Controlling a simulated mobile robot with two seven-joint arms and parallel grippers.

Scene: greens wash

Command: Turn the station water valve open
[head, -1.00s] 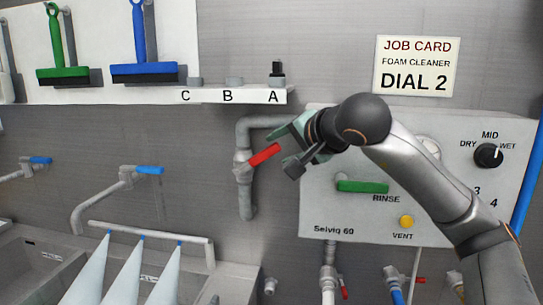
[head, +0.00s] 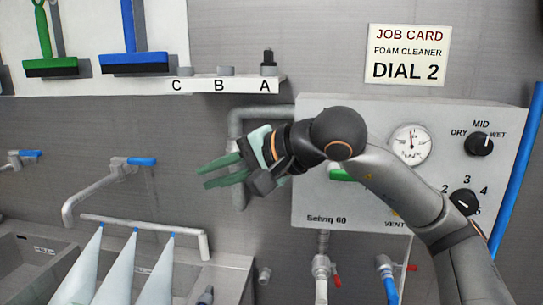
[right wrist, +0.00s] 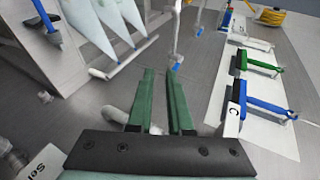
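The grey water pipe (head: 236,125) runs out from the left side of the control panel and bends down the wall. My right gripper (head: 202,176) is in front of its vertical part, pointing left. No red handle shows in the right wrist view; a grey pipe bend (right wrist: 122,117) lies just left of the fingers. My left gripper is out of view.
The panel (head: 315,205) with a gauge (head: 410,145), knobs and a green handle (head: 345,175) is behind my right arm. A shelf (head: 230,87) marked C, B, A is above the gripper. Sinks and white cones stand lower left.

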